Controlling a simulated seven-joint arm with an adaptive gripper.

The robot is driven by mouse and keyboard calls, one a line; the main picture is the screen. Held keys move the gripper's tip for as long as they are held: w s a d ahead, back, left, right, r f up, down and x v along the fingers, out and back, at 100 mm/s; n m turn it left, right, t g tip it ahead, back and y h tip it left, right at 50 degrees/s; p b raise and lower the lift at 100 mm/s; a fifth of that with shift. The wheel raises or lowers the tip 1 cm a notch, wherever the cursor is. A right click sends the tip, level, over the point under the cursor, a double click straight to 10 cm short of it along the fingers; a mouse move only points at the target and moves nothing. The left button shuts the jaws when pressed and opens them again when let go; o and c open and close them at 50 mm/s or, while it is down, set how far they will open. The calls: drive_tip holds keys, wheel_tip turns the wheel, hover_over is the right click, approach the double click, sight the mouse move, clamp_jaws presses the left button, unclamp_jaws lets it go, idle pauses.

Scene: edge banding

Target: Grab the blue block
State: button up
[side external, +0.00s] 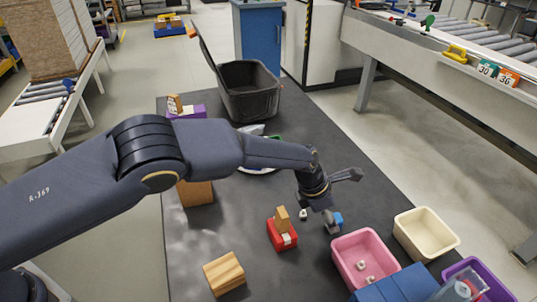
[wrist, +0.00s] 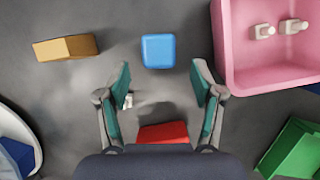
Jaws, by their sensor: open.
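The blue block (wrist: 158,51) lies on the dark table surface in the wrist view, just beyond my fingertips and roughly centred between them. In the side external view only part of the blue block (side external: 339,219) shows, beside my gripper (side external: 331,222), which partly hides it. In the wrist view my gripper (wrist: 162,78) is open, with its two teal-padded fingers spread wide and nothing between them. The fingers look wider apart than the block.
A pink bin (side external: 338,257) holding small white pieces stands close to the right of my gripper. A cream bin (side external: 452,243) stands beyond it. A red block (side external: 281,236) with a wooden piece is left; a wooden block (side external: 224,274) lies nearer. A black crate (side external: 270,102) stands far back.

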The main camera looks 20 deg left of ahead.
drive_tip(key=x, duration=0.3)
drive_tip(key=shift+f, duration=0.4)
drive_tip(key=shift+c, duration=0.2)
drive_tip(key=c, duration=1.2)
